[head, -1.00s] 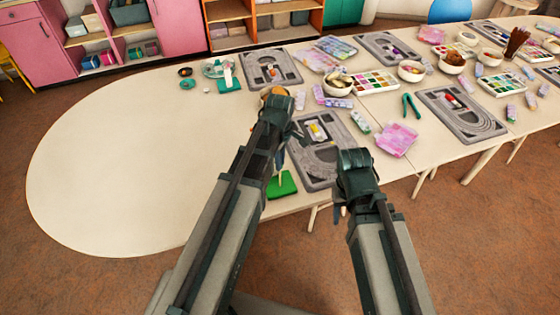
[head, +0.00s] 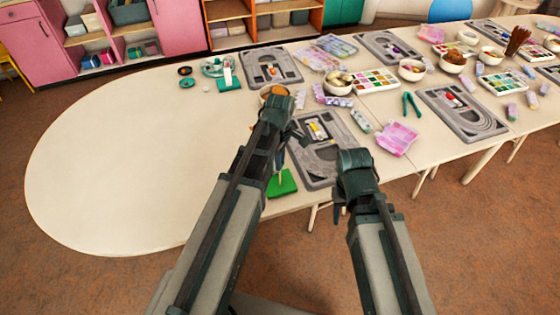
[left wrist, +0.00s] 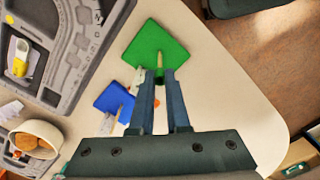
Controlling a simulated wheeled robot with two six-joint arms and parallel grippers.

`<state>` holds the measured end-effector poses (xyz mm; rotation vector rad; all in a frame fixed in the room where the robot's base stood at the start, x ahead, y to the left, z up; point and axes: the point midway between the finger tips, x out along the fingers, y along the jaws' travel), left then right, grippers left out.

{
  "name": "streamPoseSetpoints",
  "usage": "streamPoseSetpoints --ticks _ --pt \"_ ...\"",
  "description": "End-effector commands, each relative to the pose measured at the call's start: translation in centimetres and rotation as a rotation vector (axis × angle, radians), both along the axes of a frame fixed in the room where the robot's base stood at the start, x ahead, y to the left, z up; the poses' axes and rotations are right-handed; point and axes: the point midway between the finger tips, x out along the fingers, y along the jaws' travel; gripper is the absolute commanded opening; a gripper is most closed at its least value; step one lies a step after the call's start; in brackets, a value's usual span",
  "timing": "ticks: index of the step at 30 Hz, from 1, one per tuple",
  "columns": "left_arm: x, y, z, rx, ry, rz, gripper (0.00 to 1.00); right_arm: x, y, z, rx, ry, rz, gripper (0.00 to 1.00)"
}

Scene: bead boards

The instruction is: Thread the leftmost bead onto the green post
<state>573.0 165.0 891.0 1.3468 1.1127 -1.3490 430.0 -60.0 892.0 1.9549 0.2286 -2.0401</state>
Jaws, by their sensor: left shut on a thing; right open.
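The green base (head: 283,183) lies near the table's front edge. In the left wrist view the green base (left wrist: 152,50) shows with its thin pale post (left wrist: 160,60) at the fingertips of my left gripper (left wrist: 163,76). My left gripper (head: 281,150) is shut on a bead, largely hidden by the fingers; its colour and whether the post is in its hole I cannot tell. A blue base (left wrist: 113,103) with a pale post lies beside the green one. Small orange bits show by the left finger. My right gripper (head: 341,205) is open, beyond the table's front edge.
A grey bead board (head: 318,168) lies right of the green base. A bowl with orange contents (left wrist: 36,146) stands further back. More boards, bowls and a paint tray (head: 374,81) fill the right side. The table's left end (head: 130,160) is clear.

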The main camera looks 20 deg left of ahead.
Motion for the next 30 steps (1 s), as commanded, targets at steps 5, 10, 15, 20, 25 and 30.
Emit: streamPoseSetpoints --ticks 5,10,15,20,25,30 --pt "0.00 0.00 -0.34 0.000 0.000 0.000 0.00 0.00 0.00 -0.33 0.000 0.000 0.000 0.50" --pt "0.00 0.00 -0.57 0.000 0.000 0.000 0.00 0.00 -0.01 -0.57 0.000 0.000 0.000 0.50" --pt "0.00 0.00 -0.61 0.000 0.000 0.000 0.00 0.00 0.00 -0.60 0.000 0.000 0.000 0.50" --pt "0.00 0.00 -0.59 0.000 0.000 0.000 0.00 0.00 0.01 -0.59 0.000 0.000 0.000 0.50" --pt "0.00 0.00 -0.69 0.000 0.000 0.000 0.00 0.00 0.00 -0.69 0.000 0.000 0.000 0.50" --pt "0.00 0.00 -1.12 0.000 0.000 0.000 0.00 0.00 0.01 -1.12 0.000 0.000 0.000 0.50"
